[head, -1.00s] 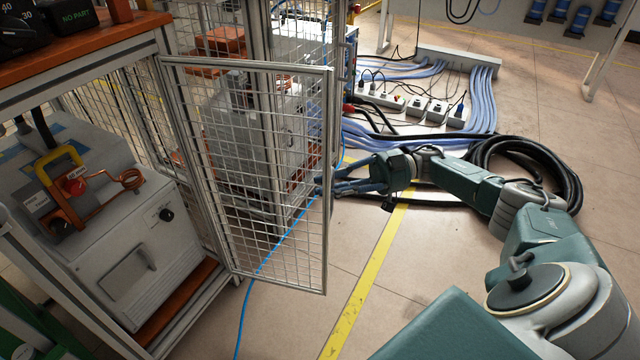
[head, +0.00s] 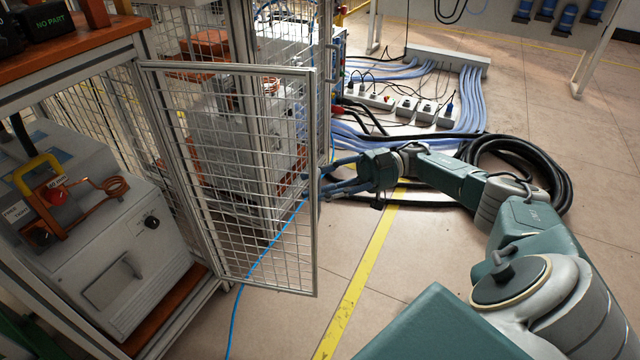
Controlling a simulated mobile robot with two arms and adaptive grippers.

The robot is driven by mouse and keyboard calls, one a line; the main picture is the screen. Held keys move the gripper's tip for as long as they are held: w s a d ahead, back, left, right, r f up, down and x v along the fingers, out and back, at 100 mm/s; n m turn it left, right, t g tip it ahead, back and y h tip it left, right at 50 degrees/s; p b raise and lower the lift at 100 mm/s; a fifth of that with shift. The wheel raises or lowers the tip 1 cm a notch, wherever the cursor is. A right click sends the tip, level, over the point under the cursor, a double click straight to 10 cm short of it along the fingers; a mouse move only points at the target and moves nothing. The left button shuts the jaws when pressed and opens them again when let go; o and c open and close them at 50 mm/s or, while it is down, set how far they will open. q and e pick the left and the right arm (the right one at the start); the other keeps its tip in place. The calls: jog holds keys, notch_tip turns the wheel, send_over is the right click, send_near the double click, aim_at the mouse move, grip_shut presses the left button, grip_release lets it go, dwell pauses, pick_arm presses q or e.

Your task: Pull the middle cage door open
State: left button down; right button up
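The middle cage door (head: 252,190), a wire mesh panel in a silver frame, stands swung out from the cage front. My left gripper is not in view.
Inside the cage is a grey induction heater (head: 110,255) with a copper coil. Black and blue cables and power strips (head: 400,105) lie on the floor behind my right arm. A blue cable (head: 238,305) runs under the door. Floor right of the yellow line (head: 362,275) is mostly clear.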

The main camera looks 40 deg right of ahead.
jog(key=v, duration=0.7)
jog(key=shift+d, duration=0.25)
jog(key=shift+s, duration=0.2)
dwell(0.4)
